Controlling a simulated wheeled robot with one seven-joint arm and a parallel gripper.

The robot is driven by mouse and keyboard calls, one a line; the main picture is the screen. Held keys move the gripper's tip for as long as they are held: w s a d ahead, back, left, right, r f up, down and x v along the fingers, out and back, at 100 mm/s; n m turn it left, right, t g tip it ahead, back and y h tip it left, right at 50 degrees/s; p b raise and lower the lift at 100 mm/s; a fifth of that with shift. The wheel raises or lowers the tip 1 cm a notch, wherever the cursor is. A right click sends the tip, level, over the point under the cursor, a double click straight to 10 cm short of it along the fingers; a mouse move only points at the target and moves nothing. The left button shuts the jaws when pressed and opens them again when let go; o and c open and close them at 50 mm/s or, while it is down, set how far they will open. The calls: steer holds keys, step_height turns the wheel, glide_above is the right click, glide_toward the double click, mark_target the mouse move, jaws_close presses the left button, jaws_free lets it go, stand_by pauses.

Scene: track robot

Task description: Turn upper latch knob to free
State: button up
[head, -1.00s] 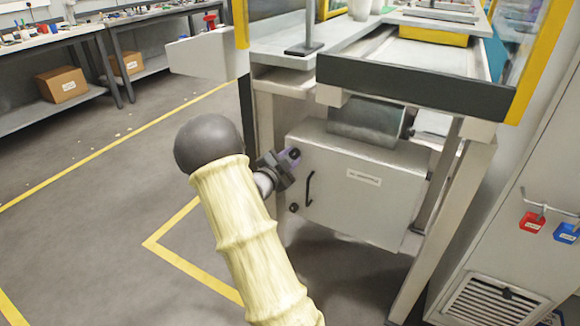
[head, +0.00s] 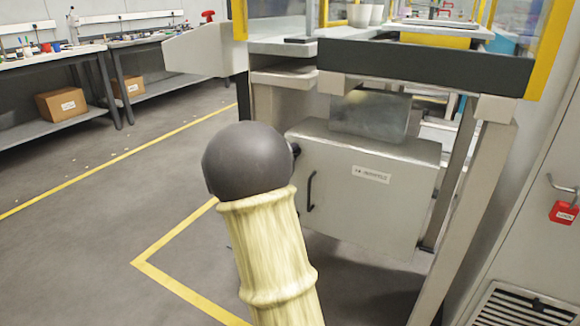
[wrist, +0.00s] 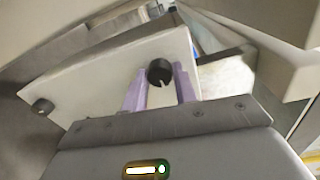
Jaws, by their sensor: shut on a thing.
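The upper latch knob (wrist: 160,72) is round and black with a pale notch at its lower edge in the wrist view. It sits on the pale front of the cabinet door (wrist: 105,72). My gripper (wrist: 160,84) has its two purple fingers on either side of this knob, shut on it. A second black knob, the lower one (wrist: 42,106), is at the left of the same door, apart from my gripper. In the head view, my arm hides the gripper and most of the latch side. A small dark part shows beside the arm; I cannot tell what it is.
The grey cabinet (head: 370,200) has a black handle (head: 311,190) and a label (head: 371,174). It hangs under a machine frame with a pale leg (head: 470,215) on the right. A red padlock (head: 564,212) hangs at far right.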

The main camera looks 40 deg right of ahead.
steer(key=shift+f+m+b, duration=0.1)
steer(key=shift+m+b, duration=0.3)
steer(key=o, duration=1)
steer(key=p+v, duration=0.5)
steer(key=v, duration=1.2)
steer(key=shift+s+a, duration=0.15)
